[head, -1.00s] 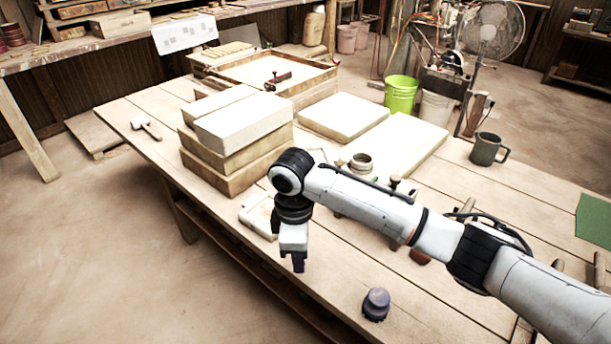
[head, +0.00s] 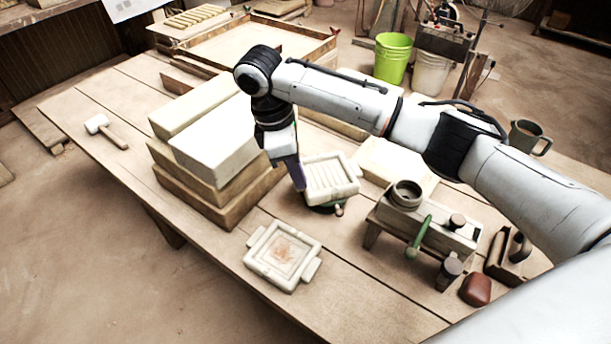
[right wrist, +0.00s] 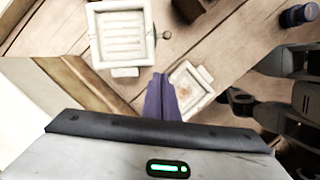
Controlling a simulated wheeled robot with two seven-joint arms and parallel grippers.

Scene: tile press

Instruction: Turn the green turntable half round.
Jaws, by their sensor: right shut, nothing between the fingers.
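The green turntable (head: 323,208) shows only as a dark green rim under a white square mould with ridges (head: 332,180); the mould hides most of it. A small knob (head: 339,211) sticks out at its front edge. My right gripper (head: 299,182) is shut and empty, its purple fingers pointing down at the left side of the ridged mould. In the right wrist view its fingers (right wrist: 160,98) are together, and the ridged mould (right wrist: 122,36) lies beyond them to the left. Whether the fingers touch the mould or turntable I cannot tell. My left gripper is not in view.
Stacked wood and plaster blocks (head: 213,145) stand close left of my gripper. A second white mould (head: 284,254) lies in front. A small press bench with a green handle (head: 420,238) stands to the right. The table's front left is clear.

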